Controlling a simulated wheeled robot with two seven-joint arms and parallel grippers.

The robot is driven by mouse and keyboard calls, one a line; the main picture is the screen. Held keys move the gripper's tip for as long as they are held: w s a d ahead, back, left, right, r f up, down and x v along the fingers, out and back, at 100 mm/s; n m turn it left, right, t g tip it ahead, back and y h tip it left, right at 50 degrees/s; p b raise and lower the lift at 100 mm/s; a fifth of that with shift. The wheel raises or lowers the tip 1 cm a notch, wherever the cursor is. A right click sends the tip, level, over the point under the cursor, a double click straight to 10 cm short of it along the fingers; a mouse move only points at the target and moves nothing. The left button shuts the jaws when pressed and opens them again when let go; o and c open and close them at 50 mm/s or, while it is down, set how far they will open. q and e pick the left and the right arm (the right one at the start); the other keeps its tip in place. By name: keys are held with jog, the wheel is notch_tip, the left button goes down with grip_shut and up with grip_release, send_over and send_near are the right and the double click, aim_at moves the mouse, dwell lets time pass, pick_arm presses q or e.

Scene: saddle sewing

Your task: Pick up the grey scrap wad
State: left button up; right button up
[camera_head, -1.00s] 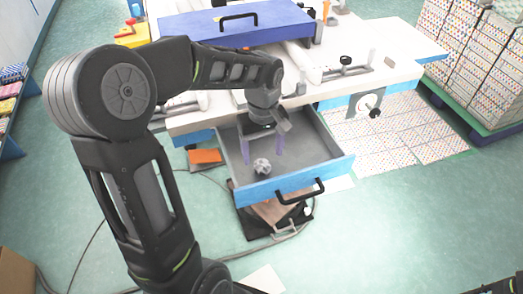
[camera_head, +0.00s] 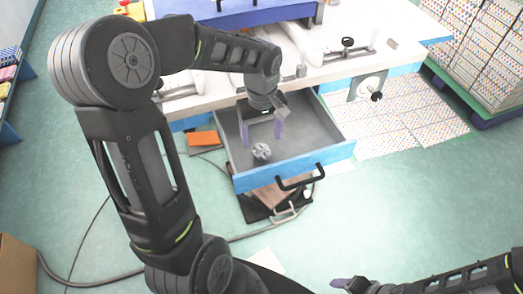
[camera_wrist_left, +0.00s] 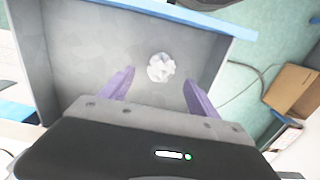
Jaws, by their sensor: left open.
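The grey scrap wad (camera_head: 261,151) is a small crumpled ball lying on the floor of the open drawer (camera_head: 318,166), near its front. The drawer is grey inside with a blue front. My left gripper (camera_head: 262,136) is inside the drawer outline in the head view, pointing down with its purple fingers spread. In the left wrist view the wad (camera_wrist_left: 161,67) shows beyond and between the open fingers (camera_wrist_left: 159,78), touching neither. My right gripper (camera_head: 340,284) is at the bottom edge, far from the drawer; its jaw state is unclear.
The white worktable (camera_head: 395,52) stands behind the drawer. The drawer's black handle (camera_head: 300,181) juts out in front. An orange piece (camera_head: 202,138) lies left of the drawer. A cardboard box (camera_head: 17,265) is at lower left. The green floor right of the drawer is mostly clear.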

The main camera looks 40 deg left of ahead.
aim_at(261, 147)
pick_arm(q)
jog(key=shift+s+d+f, duration=0.1)
jog(key=shift+s+f, duration=0.05)
jog(key=shift+f, duration=2.45)
jog(key=c, duration=1.4)
notch_tip(261, 147, up, 10)
jog(key=shift+r, duration=0.1)
